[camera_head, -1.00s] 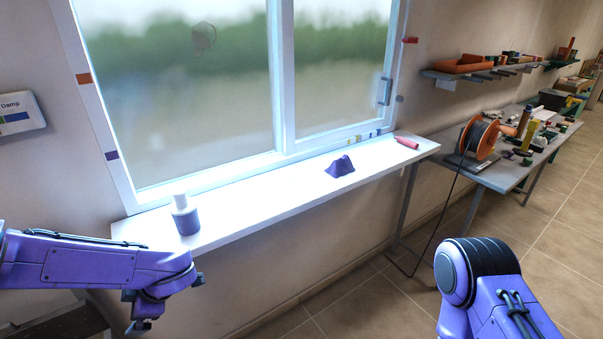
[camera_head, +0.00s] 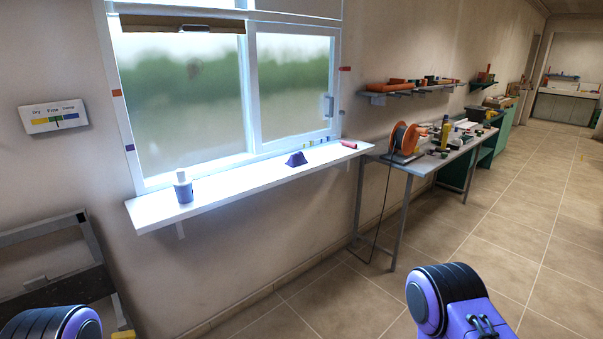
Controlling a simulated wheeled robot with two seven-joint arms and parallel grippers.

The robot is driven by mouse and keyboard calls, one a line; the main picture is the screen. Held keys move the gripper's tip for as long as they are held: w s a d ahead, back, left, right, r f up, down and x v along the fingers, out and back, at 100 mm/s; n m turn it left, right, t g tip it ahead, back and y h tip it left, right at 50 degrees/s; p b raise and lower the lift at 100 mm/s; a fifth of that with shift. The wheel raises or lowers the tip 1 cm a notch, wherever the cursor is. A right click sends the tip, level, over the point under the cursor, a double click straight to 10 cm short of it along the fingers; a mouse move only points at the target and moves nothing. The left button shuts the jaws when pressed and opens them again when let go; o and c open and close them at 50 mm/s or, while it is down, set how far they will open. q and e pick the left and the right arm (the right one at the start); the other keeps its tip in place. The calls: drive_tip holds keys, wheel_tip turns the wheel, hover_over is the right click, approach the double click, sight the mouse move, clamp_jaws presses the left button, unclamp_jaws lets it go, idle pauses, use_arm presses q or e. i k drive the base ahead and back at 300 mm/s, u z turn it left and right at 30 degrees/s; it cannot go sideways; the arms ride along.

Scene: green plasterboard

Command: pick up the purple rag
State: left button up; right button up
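The purple rag (camera_head: 296,159) sits as a small crumpled peak on the white window shelf (camera_head: 245,182), right of its middle. Nothing touches it. A purple and black part of my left arm shows at the bottom left corner, and a similar part of my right arm shows at the bottom right. Both arms are well short of the shelf. Neither gripper is in the picture.
A white-capped bottle (camera_head: 184,187) stands at the shelf's left end, and a red object (camera_head: 349,145) lies at its right end. A workbench (camera_head: 425,163) with an orange cable reel (camera_head: 405,138) stands to the right. A grey frame (camera_head: 55,262) is at left. Tiled floor is open at right.

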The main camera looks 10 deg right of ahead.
sight(299, 160)
drive_tip(key=z, duration=0.9)
drive_tip(key=i, duration=1.8)
drive_tip(key=u, duration=0.8)
